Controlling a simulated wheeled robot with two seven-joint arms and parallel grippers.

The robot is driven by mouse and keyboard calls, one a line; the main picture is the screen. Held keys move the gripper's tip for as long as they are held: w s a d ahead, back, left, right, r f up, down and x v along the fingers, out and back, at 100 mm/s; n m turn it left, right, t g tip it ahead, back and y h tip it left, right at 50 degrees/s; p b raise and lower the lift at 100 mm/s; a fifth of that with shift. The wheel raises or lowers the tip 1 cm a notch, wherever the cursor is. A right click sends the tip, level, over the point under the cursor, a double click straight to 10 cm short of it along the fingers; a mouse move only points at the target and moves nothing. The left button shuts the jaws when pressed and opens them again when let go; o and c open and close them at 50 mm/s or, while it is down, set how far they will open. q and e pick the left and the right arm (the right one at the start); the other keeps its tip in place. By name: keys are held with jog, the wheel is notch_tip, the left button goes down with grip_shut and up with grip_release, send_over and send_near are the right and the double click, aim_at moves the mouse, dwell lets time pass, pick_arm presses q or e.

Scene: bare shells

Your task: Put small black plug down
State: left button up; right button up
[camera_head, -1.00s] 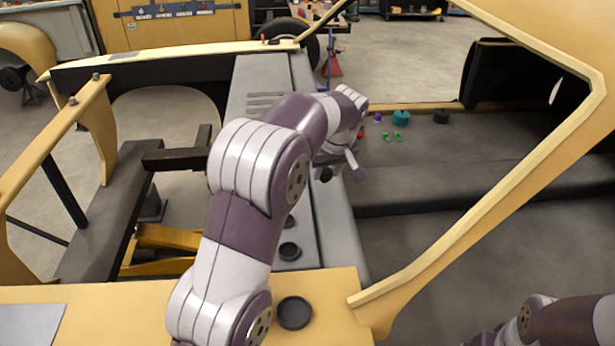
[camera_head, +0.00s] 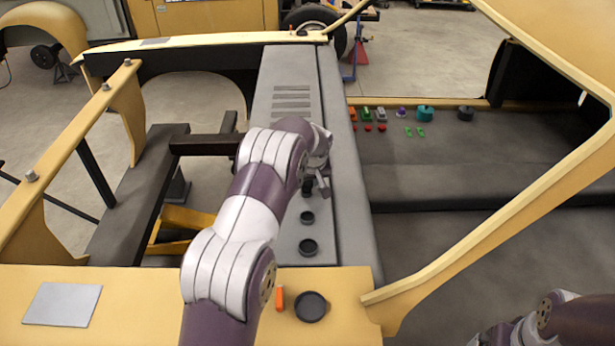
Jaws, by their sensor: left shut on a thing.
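My left gripper (camera_head: 318,186) is over the grey panel (camera_head: 327,249) in the middle, with its fingers pointing down. It is shut on the small black plug (camera_head: 307,187), which shows as a dark round shape at the fingertips. The wrist partly hides the fingers, and I cannot tell whether the plug touches the panel. Two more black plugs sit in line on the panel nearer me, a smaller one (camera_head: 307,217) and a larger one (camera_head: 308,247). Part of my right arm shows at the lower right, but its gripper cannot be made out.
A large black plug (camera_head: 311,307) and an orange piece (camera_head: 280,298) lie on the yellow front panel. Small coloured parts, with a teal one (camera_head: 425,113) and a black one (camera_head: 465,114), line the dark shelf (camera_head: 460,165). A yellow slanted frame bar (camera_head: 490,215) rises at right.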

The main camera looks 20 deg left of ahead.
pick_arm(q)
jog(key=shift+f, duration=0.5)
jog(key=shift+f+b, duration=0.4)
jog(key=shift+b, duration=0.2)
jog(key=o, duration=1.1)
jog(key=shift+r, duration=0.1)
pick_arm(e)
jog(key=shift+f, duration=0.15)
